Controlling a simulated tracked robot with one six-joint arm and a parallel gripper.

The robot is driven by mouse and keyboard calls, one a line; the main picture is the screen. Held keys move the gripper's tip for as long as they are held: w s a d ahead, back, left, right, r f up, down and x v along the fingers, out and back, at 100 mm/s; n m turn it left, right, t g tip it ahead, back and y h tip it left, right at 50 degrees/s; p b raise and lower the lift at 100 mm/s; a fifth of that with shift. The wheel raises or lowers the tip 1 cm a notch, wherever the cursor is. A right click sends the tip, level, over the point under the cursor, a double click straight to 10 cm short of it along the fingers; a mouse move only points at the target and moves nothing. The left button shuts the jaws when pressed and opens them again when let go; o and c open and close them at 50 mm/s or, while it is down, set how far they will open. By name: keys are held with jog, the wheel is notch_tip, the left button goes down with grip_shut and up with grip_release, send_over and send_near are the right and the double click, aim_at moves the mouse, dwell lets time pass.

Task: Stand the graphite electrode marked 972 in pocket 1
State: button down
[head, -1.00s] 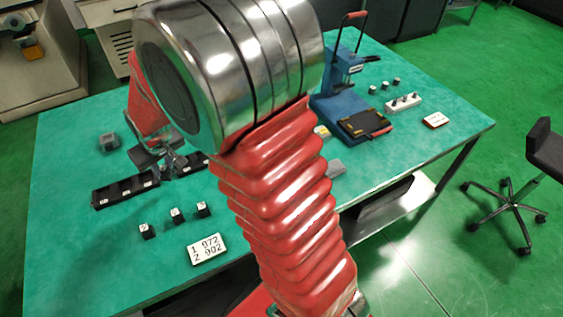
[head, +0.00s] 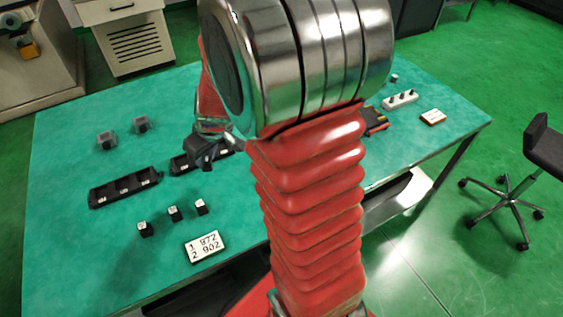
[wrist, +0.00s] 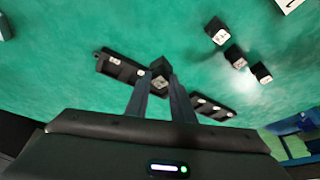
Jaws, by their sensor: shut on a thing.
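My gripper (wrist: 161,80) is shut on a dark block (wrist: 159,68), which looks like a graphite electrode; I cannot read its mark. In the head view my gripper (head: 205,150) is over or beside the right-hand dark pocketed rack (head: 180,166), partly covering it; this rack shows at left in the wrist view (wrist: 118,66). A second dark pocketed rack (head: 125,187) lies to its left. I cannot read the pocket numbers or tell the height above the rack. A white card (head: 204,246) reads "1 972, 2 902".
Three dark blocks with pale tops (head: 145,229) (head: 173,213) (head: 200,207) stand in front of the racks. A white holder with pins (head: 400,98) is at right. My arm hides the table's middle.

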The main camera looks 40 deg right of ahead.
jog(key=s+d+n, duration=0.2)
jog(key=s+d, duration=0.4)
jog(key=s, duration=0.2)
jog(key=s+d+r+n+y, duration=0.1)
jog(key=s+d+n, duration=0.1)
jog(key=s+d, duration=0.5)
jog(key=shift+s+y, duration=0.3)
jog(key=shift+s, duration=0.95)
jog(key=shift+f, duration=0.25)
jog(key=shift+f, duration=3.25)
jog(key=shift+f, duration=0.15)
jog(key=c, duration=1.4)
grip_release()
jog(key=shift+c, duration=0.2)
jog(key=v, duration=1.3)
jog(key=shift+r, duration=0.45)
